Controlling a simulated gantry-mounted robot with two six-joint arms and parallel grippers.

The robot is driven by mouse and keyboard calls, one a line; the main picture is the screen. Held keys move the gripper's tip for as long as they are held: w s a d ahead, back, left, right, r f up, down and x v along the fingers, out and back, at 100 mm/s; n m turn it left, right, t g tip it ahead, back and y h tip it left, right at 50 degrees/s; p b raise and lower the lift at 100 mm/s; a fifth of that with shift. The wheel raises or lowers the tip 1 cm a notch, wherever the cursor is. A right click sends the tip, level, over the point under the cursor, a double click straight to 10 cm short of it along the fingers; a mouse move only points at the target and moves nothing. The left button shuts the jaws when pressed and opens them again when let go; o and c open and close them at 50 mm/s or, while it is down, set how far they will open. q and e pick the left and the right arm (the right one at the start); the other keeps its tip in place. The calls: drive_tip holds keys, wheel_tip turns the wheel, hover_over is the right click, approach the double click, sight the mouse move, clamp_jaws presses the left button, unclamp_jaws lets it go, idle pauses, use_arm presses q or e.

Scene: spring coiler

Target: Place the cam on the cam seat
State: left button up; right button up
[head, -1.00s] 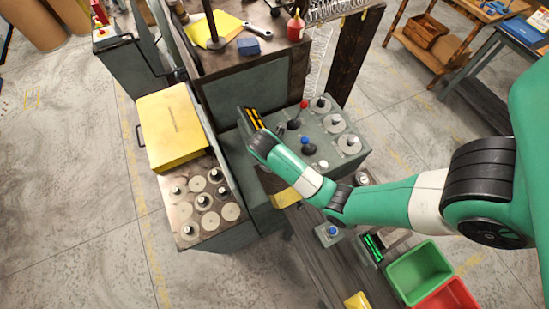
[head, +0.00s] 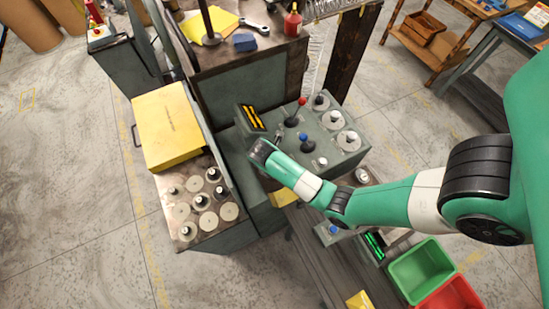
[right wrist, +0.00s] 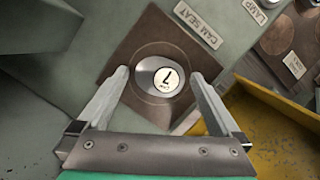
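The cam (right wrist: 163,79), a silver disc with a pale label reading 7, rests on the cam seat (right wrist: 134,36), a brown square plate with a ring mark and a "CAM SEAT" tag. My right gripper (right wrist: 161,78) has its fingers on either side of the cam, with narrow gaps that look open. In the head view my right arm reaches in from the right, and its wrist (head: 262,152) hides the fingers, cam and seat. My left gripper is not in view.
A yellow piece (right wrist: 265,130) lies below right of the seat, near a "LAMP" tag (right wrist: 256,10). The head view shows a control box with knobs (head: 325,140), a yellow-lidded box (head: 167,125), a plate of parts (head: 203,205), and green (head: 420,270) and red (head: 450,297) bins.

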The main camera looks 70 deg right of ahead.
drive_tip(key=shift+r, duration=0.25)
drive_tip(key=p+v, duration=0.2)
drive_tip(key=v, duration=0.5)
drive_tip(key=shift+d+p, duration=0.1)
drive_tip(key=shift+p, duration=0.2)
drive_tip(key=p+v, duration=0.5)
